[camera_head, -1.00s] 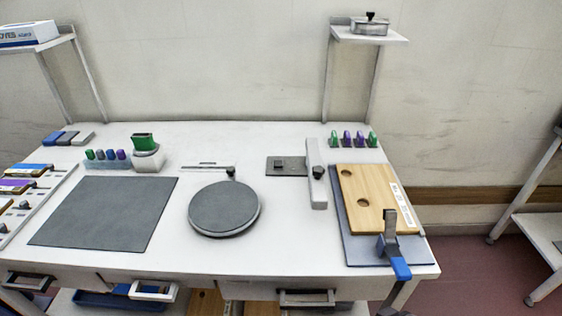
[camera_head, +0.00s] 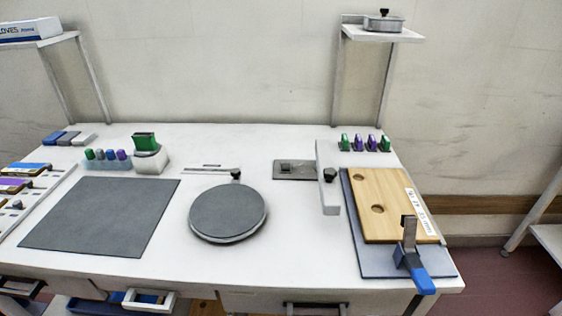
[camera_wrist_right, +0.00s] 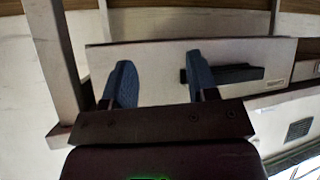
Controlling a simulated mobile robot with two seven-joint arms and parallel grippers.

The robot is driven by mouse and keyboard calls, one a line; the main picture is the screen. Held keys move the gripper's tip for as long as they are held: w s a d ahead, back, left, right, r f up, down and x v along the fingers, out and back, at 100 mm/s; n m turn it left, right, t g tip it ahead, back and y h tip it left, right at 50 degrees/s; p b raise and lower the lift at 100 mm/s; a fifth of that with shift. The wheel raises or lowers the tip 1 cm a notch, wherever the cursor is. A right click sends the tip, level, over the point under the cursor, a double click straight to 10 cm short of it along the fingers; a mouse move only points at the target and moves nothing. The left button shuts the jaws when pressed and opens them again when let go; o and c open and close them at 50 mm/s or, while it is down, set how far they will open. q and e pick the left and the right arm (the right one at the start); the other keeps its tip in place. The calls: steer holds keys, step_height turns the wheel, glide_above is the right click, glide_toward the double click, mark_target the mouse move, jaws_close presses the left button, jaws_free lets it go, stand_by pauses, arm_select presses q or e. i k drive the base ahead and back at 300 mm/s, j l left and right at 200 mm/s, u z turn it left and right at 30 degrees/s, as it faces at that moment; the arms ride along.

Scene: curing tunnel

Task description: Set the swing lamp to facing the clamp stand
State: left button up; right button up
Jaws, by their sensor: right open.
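The likely swing lamp is a long white bar (camera_head: 329,195) with a black knob (camera_head: 329,175), right of the middle of the bench in the head view. It points from the back towards the front edge. The likely clamp stand is the blue-handled metal clamp (camera_head: 408,250) at the bench's front right corner, beside a wooden board. My right gripper (camera_wrist_right: 161,82) is open and empty in the right wrist view, its fingers apart before a pale panel. Neither gripper shows in the head view, so the right one's distance to the lamp cannot be told.
A round grey turntable (camera_head: 228,213) lies left of the bar, and a dark mat (camera_head: 100,217) further left. The wooden board (camera_head: 385,205) lies on a grey-blue plate to the right. A post-held shelf (camera_head: 382,33) stands at the back. A black handle (camera_wrist_right: 225,73) is on the pale panel.

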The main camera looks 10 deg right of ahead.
mark_target(331, 205)
steer(key=l, duration=0.55)
steer(key=k+l+u, duration=0.15)
steer(key=l, duration=0.95)
steer(key=u, duration=0.05)
